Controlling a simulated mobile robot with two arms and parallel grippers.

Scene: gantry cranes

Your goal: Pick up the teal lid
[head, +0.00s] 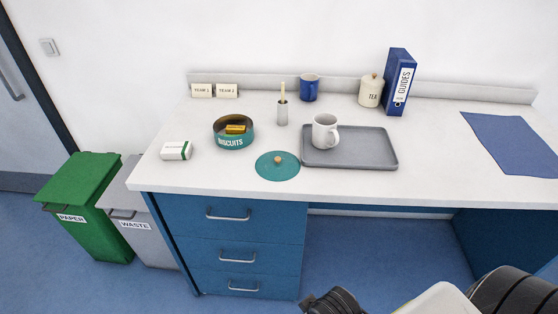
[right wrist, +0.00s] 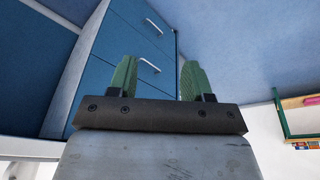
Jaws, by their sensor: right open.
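The teal lid (head: 277,172) is a flat round disc with a small tan knob in its middle. In the head view, parts of my arm are at the bottom right, far from the lid. My left gripper is not in view.
The grey tray (head: 350,160) holds a white mug (head: 325,131). A grey holder (head: 282,113), blue mug (head: 310,87), tea canister (head: 371,91) and blue binder (head: 397,82) stand behind. The counter in front of the lid is clear.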

